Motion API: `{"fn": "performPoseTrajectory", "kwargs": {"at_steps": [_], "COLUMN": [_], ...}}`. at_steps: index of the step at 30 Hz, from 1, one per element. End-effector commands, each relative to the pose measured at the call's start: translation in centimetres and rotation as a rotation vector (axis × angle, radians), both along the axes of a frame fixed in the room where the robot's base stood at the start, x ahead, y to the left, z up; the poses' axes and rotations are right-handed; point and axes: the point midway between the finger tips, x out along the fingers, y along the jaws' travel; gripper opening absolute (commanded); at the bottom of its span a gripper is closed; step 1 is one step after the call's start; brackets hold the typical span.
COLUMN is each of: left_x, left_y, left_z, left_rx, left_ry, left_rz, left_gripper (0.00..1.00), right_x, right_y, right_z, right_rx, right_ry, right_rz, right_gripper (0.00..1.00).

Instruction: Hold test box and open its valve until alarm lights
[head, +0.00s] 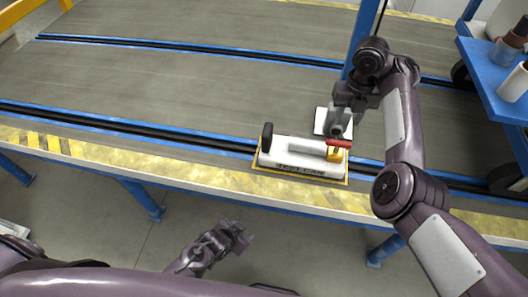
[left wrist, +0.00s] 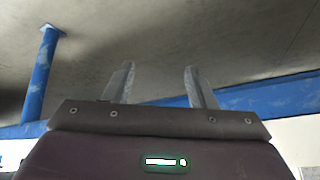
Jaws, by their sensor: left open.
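The white test box (head: 295,157) sits on the near yellow edge of the conveyor-like table. It has a black upright knob (head: 267,136) at its left end and a red valve handle (head: 339,143) above a yellow part at its right end. My right gripper (head: 338,132) points down just behind and above the red handle. Whether it touches the handle or what lies between its fingers I cannot tell. My left gripper (head: 243,234) is low, in front of the table and apart from the box. In the left wrist view its fingers (left wrist: 159,85) stand apart with nothing between them. No lit alarm is visible.
A blue post (head: 361,38) stands behind my right arm. A blue cart (head: 490,75) with several items is at the right. Blue table legs (head: 143,200) stand near my left gripper.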

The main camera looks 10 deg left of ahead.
Motion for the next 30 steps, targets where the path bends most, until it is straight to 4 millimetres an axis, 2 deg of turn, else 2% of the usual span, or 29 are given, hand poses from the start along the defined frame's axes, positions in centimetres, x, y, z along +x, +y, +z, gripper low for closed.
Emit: {"fn": "performPoseTrajectory", "kwargs": {"at_steps": [1,3,11,12,15,21,24,30], "left_x": [1.1,2.0,3.3,5.1,8.7,14.9,16.8,18.6], "left_y": [-1.4,-3.2,-9.2,-8.7,-7.9,-5.4,-4.2,-3.1], "left_z": [2.0,4.5,12.3,12.5,13.9,17.0,18.4,19.3], "left_rx": [-0.014,-0.037,-0.123,-0.133,-0.164,-0.227,-0.253,-0.271], "left_ry": [-0.057,-0.121,-0.312,-0.335,-0.401,-0.541,-0.597,-0.646], "left_rz": [-0.053,-0.117,-0.293,-0.216,-0.065,0.238,0.357,0.457], "left_gripper": [0.51,0.51,0.51,0.51,0.51,0.51,0.51,0.51], "right_x": [0.0,0.0,0.0,0.0,0.0,0.0,0.0,0.0], "right_y": [0.0,0.0,0.0,0.0,0.0,0.0,0.0,0.0], "right_z": [0.0,0.0,0.0,0.0,0.0,0.0,0.0,0.0], "right_rx": [0.000,0.000,0.000,0.000,0.000,0.000,0.000,0.000], "right_ry": [0.000,0.000,0.000,0.000,0.000,0.000,0.000,0.000], "right_rz": [-0.001,-0.001,-0.001,-0.001,-0.001,-0.001,-0.001,-0.001], "right_gripper": [0.36,0.36,0.36,0.36,0.36,0.36,0.36,0.36]}}
